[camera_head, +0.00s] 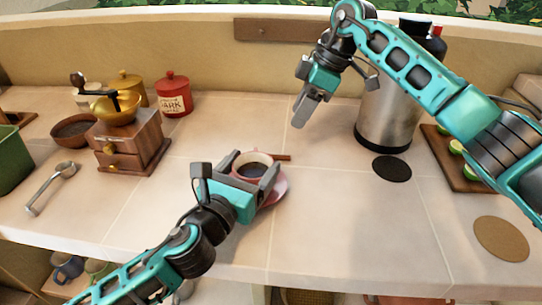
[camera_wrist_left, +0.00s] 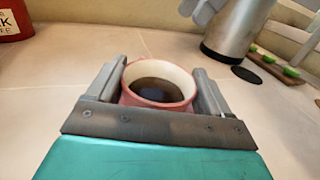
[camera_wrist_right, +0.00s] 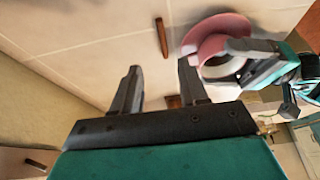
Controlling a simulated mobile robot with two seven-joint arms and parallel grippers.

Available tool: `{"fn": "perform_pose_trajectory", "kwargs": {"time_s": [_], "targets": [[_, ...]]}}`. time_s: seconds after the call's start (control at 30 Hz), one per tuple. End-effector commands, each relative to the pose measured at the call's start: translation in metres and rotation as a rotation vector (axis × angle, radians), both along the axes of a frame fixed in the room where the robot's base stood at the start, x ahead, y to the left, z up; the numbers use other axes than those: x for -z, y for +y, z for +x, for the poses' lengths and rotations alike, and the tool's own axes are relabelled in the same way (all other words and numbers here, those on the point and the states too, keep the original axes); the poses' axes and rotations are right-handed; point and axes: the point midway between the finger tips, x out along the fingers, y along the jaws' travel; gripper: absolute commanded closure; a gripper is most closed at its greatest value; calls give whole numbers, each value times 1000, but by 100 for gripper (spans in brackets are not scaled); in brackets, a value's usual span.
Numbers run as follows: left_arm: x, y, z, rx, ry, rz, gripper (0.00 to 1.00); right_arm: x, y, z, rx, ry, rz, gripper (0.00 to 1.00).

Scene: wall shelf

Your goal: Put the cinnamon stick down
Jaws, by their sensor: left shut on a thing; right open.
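The cinnamon stick (camera_head: 282,157), a short brown stick, lies on the counter just behind the pink cup. It also shows on the tiles in the right wrist view (camera_wrist_right: 161,38). My left gripper (camera_head: 252,165) is shut on the pink cup (camera_wrist_left: 160,92) of dark coffee, one finger on each side. A pink saucer (camera_head: 279,189) shows partly below the cup; I cannot tell whether they touch. My right gripper (camera_head: 303,111) is open above the counter, behind and to the right of the stick. Nothing is between its fingers (camera_wrist_right: 160,66).
A wooden coffee grinder (camera_head: 131,149) and a red canister (camera_head: 173,95) stand at the left. A steel flask (camera_head: 385,112), a dark round coaster (camera_head: 391,168) and a cutting board (camera_head: 448,164) are at the right. The counter's front middle is clear.

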Motion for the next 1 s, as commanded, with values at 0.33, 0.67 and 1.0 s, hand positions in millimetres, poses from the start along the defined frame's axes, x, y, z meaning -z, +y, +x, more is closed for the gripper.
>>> {"fn": "perform_pose_trajectory", "kwargs": {"time_s": [0.33,0.67,1.0], "targets": [[0,0,0,0,1,0,59,51,22,3,0,3,1,57],[0,0,0,0,1,0,59,76,34,3,-2,5,1,57],[0,0,0,0,1,0,59,103,45,5,-1,2,0,57]]}}
